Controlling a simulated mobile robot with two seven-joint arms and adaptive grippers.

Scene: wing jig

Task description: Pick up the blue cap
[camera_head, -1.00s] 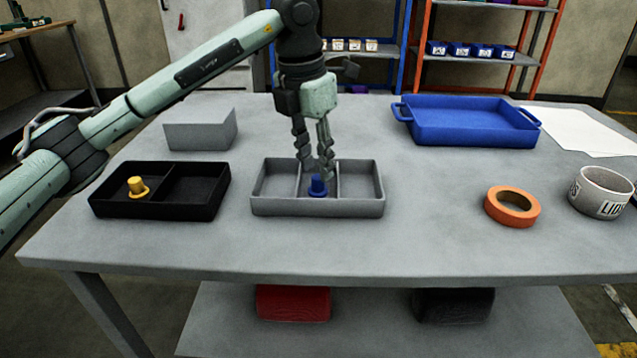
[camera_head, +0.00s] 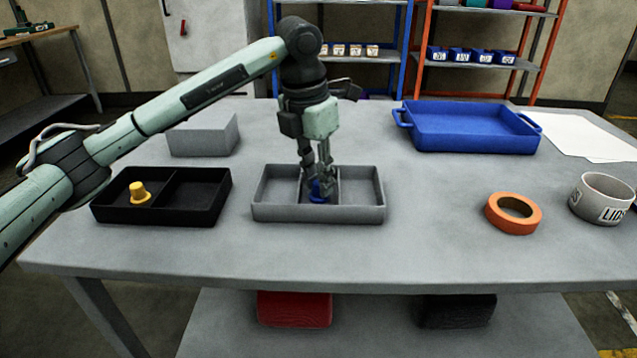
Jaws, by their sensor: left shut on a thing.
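The blue cap (camera_head: 316,196) sits in the middle compartment of the grey divided tray (camera_head: 319,213), on the table. My left gripper (camera_head: 319,189) points down into that compartment and is shut on the blue cap. Its fingers hide much of the cap. I cannot tell whether the cap is clear of the tray floor. My right gripper is not in view.
A black tray (camera_head: 201,213) holding a yellow cap (camera_head: 139,192) stands left of the grey tray.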

